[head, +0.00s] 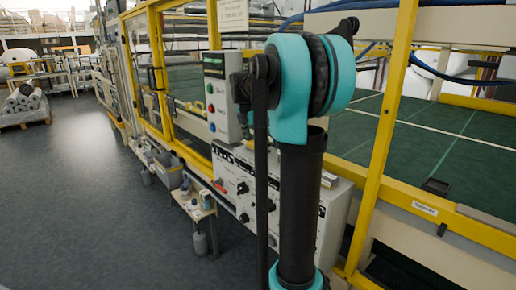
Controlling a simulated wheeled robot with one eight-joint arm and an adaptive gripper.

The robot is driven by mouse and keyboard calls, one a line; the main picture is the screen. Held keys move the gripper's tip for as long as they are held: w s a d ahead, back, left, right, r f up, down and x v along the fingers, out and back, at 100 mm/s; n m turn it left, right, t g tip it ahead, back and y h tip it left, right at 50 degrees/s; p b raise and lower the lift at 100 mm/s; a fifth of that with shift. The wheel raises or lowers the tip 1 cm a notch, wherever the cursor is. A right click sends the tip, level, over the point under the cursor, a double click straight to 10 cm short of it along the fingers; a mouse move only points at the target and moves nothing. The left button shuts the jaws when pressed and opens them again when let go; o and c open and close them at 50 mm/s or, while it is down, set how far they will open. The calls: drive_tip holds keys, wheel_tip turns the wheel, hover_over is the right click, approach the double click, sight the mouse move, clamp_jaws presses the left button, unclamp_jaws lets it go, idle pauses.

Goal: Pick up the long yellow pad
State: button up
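I cannot make out a long yellow pad in the head view. The yellow shapes there look like rails and posts of a machine frame (390,120). My teal and black arm stands upright in the middle of the view and hides part of the machine behind it. My gripper is not in view.
A grey control box (217,95) and a white control panel (235,190) are on the machine's near side. A small stand (195,207) with bottles is below. A green bed (440,150) lies at right. Rolls (22,100) sit far left. The grey floor (75,190) at left is open.

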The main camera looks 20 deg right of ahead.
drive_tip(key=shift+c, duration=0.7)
